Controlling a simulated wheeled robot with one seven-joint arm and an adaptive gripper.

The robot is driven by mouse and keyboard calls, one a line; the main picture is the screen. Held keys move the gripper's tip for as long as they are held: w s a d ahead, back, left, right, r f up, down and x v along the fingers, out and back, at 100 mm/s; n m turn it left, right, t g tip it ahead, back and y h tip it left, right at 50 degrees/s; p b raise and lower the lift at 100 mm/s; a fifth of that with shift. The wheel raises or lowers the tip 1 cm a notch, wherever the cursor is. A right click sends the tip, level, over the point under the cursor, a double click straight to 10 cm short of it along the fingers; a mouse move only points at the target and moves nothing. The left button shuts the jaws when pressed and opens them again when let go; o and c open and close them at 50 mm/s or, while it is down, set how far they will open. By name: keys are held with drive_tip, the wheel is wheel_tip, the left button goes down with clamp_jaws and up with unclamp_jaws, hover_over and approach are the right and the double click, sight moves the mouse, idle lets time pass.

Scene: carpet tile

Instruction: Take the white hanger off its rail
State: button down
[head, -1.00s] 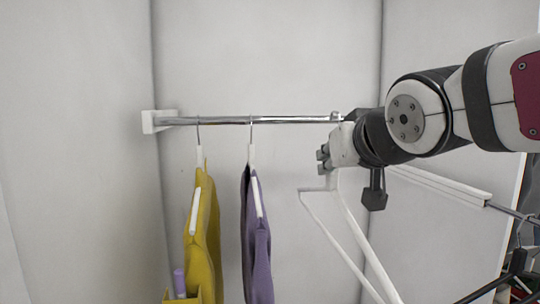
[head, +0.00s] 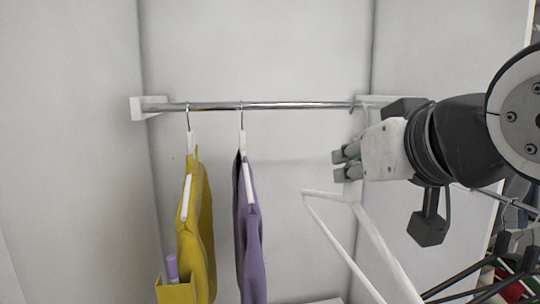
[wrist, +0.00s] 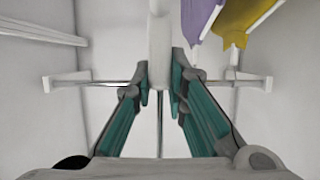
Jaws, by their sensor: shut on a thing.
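The white hanger (head: 372,238) hangs below my gripper (head: 345,165) at the right of the head view. My gripper is shut on the hanger's white neck, which shows between the fingers (wrist: 160,88) in the wrist view (wrist: 158,40). A thin metal hook (wrist: 160,130) runs on from the neck there. The chrome rail (head: 270,106) crosses behind. A hook-like curve shows by the rail's right end in the head view; whether it is over the rail or clear of it I cannot tell.
A yellow garment (head: 196,235) and a purple garment (head: 248,235) hang on the rail to the left of my gripper. Dark hangers (head: 510,265) hang at the lower right. Walls close in the back and left. Space between the purple garment and the white hanger is clear.

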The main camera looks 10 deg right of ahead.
drive_tip(key=shift+s+f, duration=0.2)
drive_tip(key=shift+s, duration=4.1)
drive_tip(key=shift+s+f, duration=0.2)
drive_tip(key=shift+s, duration=4.05)
